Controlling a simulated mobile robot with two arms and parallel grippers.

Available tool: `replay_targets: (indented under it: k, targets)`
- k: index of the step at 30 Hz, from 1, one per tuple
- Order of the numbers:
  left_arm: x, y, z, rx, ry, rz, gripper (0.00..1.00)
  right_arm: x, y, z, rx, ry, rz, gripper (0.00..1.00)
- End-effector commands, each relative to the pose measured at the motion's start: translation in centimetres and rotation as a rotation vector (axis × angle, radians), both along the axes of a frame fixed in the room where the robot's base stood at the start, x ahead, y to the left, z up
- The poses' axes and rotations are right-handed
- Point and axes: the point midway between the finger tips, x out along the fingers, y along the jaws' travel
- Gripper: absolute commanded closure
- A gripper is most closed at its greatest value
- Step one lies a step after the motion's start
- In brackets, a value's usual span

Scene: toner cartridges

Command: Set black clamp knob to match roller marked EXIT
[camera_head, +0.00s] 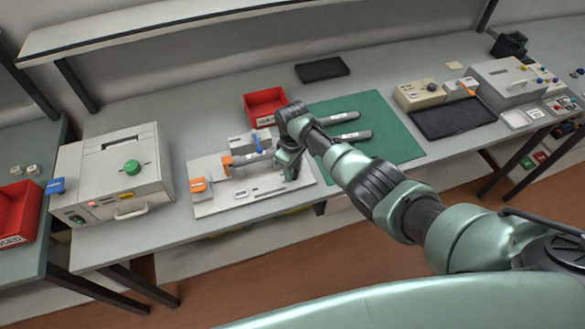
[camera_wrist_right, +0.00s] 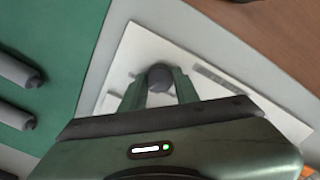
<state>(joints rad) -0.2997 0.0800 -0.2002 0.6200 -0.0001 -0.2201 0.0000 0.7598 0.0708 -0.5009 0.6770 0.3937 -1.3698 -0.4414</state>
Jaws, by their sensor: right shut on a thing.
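My right gripper (camera_head: 290,172) reaches down over the right end of a white fixture plate (camera_head: 222,206). In the right wrist view its fingers (camera_wrist_right: 160,88) are shut on a dark round knob (camera_wrist_right: 160,74). The gripper hides this knob in the head view. The fixture carries an orange block (camera_head: 199,186), a grey block with a blue part and a light cylinder. Two dark rollers (camera_head: 333,118) (camera_head: 352,137) with white labels lie on a green mat (camera_head: 385,130); I cannot read which is marked EXIT. My left gripper is out of view.
A red bin (camera_head: 265,103) stands behind the fixture. A light machine with a green knob (camera_head: 132,167) stands to its left. Another red bin (camera_head: 17,214) is at the far left. A black tray (camera_head: 453,117) and a beige box (camera_head: 418,95) lie right of the mat.

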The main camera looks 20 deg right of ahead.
Motion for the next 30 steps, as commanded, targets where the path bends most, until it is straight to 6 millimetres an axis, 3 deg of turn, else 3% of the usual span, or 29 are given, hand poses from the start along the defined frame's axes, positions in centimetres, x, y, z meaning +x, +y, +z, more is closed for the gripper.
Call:
replay_targets:
  k: [15,30]
  targets:
    - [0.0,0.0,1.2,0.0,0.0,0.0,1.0,0.2,0.0,0.3,0.002,-0.004,-0.424,1.0]
    - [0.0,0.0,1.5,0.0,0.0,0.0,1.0,0.3,-0.1,0.2,0.002,-0.006,-0.568,1.0]
